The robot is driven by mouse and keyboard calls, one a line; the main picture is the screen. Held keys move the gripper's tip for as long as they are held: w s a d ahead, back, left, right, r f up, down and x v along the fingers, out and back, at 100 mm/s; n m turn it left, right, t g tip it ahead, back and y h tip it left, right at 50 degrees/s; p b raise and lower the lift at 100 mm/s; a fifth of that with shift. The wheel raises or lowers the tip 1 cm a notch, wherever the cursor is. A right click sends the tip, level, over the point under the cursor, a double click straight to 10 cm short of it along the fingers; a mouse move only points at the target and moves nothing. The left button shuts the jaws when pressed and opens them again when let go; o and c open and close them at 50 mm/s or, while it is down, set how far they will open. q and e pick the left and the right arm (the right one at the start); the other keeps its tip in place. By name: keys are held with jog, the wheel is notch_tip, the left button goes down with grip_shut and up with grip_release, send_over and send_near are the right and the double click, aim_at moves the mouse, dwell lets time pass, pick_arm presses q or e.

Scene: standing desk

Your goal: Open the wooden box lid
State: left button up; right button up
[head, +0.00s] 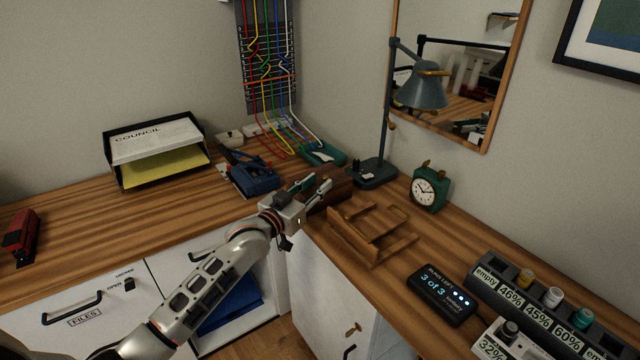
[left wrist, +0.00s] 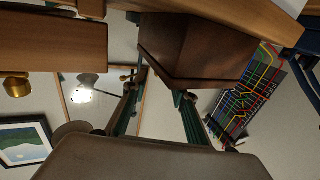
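The wooden box (head: 335,190) is small and dark reddish brown. It stands on the desk near the inner corner, partly hidden behind my left gripper in the head view. My right gripper is in neither view.
A wooden stand (head: 372,232) lies just right of the box. A lamp (head: 378,172) and green clock (head: 428,188) stand behind. A blue tool (head: 254,178) sits to the left. A dark display (head: 441,294) is at front right.

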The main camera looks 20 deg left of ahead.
pick_arm(q)
jog(key=shift+w+d+f, duration=0.1)
jog(key=shift+w+d, duration=0.1)
jog(key=shift+w, duration=0.55)
grip_shut()
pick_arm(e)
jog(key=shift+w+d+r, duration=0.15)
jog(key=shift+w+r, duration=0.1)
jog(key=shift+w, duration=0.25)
